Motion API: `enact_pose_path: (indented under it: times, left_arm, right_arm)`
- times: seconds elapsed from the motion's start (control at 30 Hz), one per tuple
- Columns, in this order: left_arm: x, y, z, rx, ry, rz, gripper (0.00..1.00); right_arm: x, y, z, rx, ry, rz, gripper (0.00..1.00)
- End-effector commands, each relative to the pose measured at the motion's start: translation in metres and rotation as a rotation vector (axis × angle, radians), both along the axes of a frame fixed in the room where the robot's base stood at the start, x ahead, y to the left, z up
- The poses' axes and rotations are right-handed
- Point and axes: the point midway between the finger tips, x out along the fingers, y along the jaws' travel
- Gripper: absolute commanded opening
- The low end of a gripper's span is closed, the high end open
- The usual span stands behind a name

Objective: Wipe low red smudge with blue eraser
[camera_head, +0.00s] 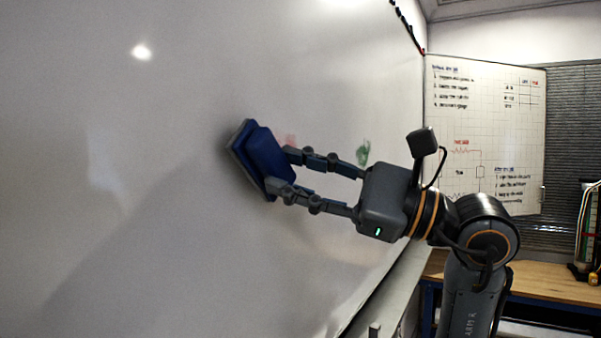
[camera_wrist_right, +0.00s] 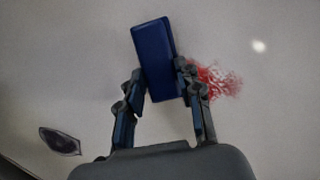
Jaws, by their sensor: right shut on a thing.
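The blue eraser (camera_head: 264,155) is held by my right gripper (camera_head: 283,172), its grey pad side facing the large whiteboard (camera_head: 150,200) and at or very near the surface. In the right wrist view the eraser (camera_wrist_right: 154,55) sits tilted between the two fingers of the right gripper (camera_wrist_right: 160,82). A red smudge (camera_wrist_right: 217,80) shows just right of the eraser and right finger, partly covered by that finger. In the head view a faint red patch (camera_head: 290,140) shows just behind the fingers. My left gripper is not in view.
A green smudge (camera_head: 363,152) is on the board beyond my right gripper. A dark oval mark (camera_wrist_right: 60,141) shows at lower left in the wrist view. A ledge (camera_head: 385,290) runs along the board's bottom. A written board (camera_head: 485,130) and wooden table (camera_head: 550,285) stand behind.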

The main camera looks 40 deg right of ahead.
Motion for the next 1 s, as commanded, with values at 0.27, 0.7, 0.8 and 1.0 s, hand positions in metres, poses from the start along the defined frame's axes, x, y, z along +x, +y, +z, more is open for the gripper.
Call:
enact_pose_path:
  times: [0.27, 0.7, 0.8, 1.0]
  left_arm:
    - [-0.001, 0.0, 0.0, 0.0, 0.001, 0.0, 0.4]
    - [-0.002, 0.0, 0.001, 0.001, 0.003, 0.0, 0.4]
    - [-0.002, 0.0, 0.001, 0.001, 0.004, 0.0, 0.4]
    - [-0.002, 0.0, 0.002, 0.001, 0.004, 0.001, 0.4]
  right_arm:
    - [0.0, 0.0, 0.0, 0.0, 0.0, 0.0, 0.1]
    - [0.007, 0.003, 0.0, 0.001, 0.001, 0.002, 0.1]
    - [0.009, 0.004, 0.0, 0.001, 0.002, 0.001, 0.1]
    - [0.012, 0.005, 0.001, 0.002, 0.001, 0.001, 0.1]
